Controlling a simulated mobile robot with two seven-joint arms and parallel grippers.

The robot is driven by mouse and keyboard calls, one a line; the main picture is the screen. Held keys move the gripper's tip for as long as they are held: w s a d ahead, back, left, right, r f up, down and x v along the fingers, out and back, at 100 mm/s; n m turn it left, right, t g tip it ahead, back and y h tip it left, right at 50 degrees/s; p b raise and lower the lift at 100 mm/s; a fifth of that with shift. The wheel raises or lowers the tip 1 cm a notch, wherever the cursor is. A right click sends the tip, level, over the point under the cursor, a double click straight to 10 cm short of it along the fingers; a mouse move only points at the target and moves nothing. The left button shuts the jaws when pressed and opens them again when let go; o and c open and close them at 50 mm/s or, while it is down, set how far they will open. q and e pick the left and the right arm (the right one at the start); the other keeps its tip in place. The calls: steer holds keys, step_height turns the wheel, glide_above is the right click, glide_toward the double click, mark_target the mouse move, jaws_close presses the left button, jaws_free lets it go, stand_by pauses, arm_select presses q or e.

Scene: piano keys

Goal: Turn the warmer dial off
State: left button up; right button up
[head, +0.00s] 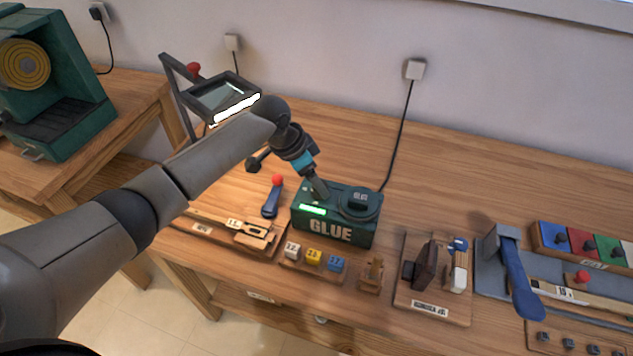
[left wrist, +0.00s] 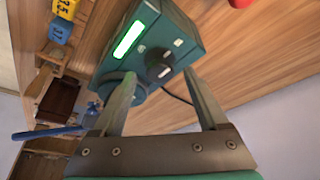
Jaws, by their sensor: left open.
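The glue warmer (head: 335,230) is a green box marked GLUE on the bench, with a lit green bar (head: 312,210) and a round pot (head: 360,201) on top. In the left wrist view, the warmer (left wrist: 180,22) shows its glowing bar (left wrist: 128,40) and a dark dial (left wrist: 158,66) with small pale marks beside it. My left gripper (head: 320,193) points down at the warmer's top. In the left wrist view my left gripper (left wrist: 160,76) is open and empty, with the dial showing between its fingertips. Contact cannot be told. The dial is not clear in the head view.
A lever with a red knob (head: 277,181) stands left of the warmer. Numbered cubes (head: 313,256) sit in front. A lamp frame (head: 215,98) stands behind my arm. A wooden block stand (head: 432,285) and a blue-handled press (head: 515,275) are to the right. Bench behind the warmer is clear.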

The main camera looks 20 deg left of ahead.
arm_select(q)
steer(key=shift+w+d+f, duration=0.15)
steer(key=shift+f, duration=0.3)
jaws_close()
stand_by(0.4)
